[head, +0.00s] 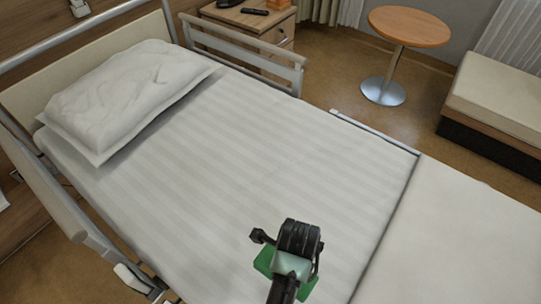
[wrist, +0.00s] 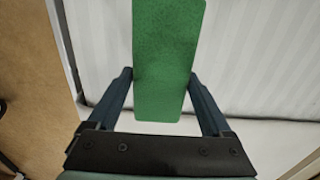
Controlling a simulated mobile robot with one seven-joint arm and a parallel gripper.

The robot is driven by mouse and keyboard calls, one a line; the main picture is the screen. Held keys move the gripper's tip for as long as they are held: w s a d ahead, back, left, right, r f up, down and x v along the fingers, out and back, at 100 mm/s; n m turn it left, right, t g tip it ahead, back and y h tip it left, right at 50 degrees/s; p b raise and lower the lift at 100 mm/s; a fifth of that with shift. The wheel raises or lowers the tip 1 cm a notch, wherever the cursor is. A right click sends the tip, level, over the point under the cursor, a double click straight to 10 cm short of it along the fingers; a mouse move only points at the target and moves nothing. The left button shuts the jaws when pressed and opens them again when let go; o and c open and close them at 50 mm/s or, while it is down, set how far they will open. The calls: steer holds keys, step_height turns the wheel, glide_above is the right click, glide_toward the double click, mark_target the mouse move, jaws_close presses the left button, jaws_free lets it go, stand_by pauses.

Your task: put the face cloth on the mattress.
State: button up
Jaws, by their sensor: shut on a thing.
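The face cloth is a flat green piece. In the head view the green cloth (head: 263,260) shows on both sides of my gripper (head: 288,278), which hides its middle. In the wrist view the cloth (wrist: 168,55) stretches out between the two fingers of my gripper (wrist: 160,78), which is shut on it. The mattress (head: 250,130) has a pale striped cover, also seen in the wrist view (wrist: 255,60). My gripper and the cloth appear over its near part in the head view; their height above it is hard to tell.
A white pillow (head: 130,90) lies at the head end. Bed rails stand at the far side (head: 245,50) and near side (head: 50,190). A plain pale cover (head: 460,230) lies at the foot end. A bedside cabinet (head: 250,20) and round table (head: 410,25) stand beyond. The mattress middle is clear.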

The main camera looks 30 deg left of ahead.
step_height(320, 180, down, 10)
steer(key=shift+r+b, duration=0.15)
steer(key=shift+b, duration=0.55)
steer(key=shift+f, duration=0.2)
steer(key=o, duration=1.1)
steer(key=shift+r, duration=0.1)
